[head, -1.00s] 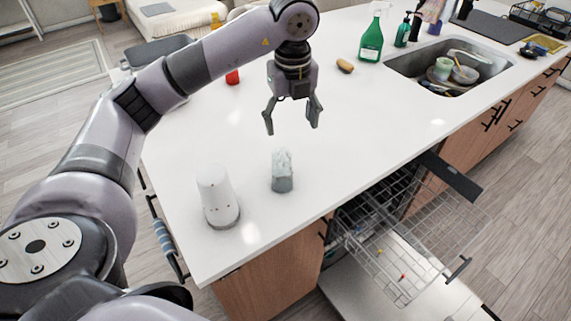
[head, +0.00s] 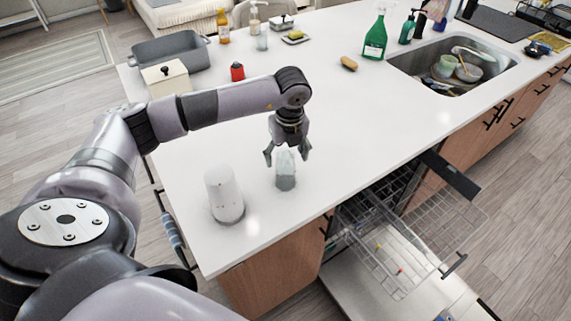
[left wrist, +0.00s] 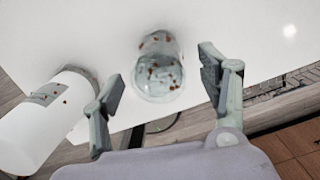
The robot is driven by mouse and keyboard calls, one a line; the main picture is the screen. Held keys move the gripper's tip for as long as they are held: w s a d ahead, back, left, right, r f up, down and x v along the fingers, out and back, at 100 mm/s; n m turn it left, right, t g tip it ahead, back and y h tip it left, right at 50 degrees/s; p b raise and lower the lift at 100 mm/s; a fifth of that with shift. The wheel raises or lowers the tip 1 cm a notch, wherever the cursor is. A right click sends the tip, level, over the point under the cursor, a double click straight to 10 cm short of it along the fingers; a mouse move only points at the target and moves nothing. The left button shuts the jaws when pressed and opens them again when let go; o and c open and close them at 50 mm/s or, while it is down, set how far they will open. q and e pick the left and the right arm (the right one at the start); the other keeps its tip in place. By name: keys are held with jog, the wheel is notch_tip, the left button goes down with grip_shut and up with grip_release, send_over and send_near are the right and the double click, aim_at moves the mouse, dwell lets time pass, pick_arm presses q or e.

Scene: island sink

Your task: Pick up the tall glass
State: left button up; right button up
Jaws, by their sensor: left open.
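The tall glass (head: 286,170) is clear and stands upright near the front left part of the white counter. It also shows in the left wrist view (left wrist: 158,72), seen from above, with small reddish-brown specks on it. My left gripper (head: 287,155) is open at the top of the glass in the head view. In the left wrist view its two fingers (left wrist: 162,92) are spread, with the glass ahead of the gap between them. I cannot tell whether a finger touches the glass. My right gripper is not in view.
A white cylinder (head: 224,195) stands just left of the glass, also in the left wrist view (left wrist: 45,118). The counter's front edge is close, with an open dishwasher rack (head: 395,250) beyond it. The counter (head: 370,120) right of the glass is clear.

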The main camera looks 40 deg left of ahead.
pick_arm(q)
jog(key=f, duration=0.1)
jog(key=f+p, duration=0.1)
jog(key=f, duration=0.1)
jog(key=shift+w+a+f+p, duration=0.1)
jog(key=shift+a+p, duration=0.2)
jog(key=shift+a, duration=0.05)
jog(key=shift+f, duration=0.35)
jog(key=shift+c, duration=0.3)
jog(key=c, duration=1.3)
jog(key=shift+w+r, duration=0.1)
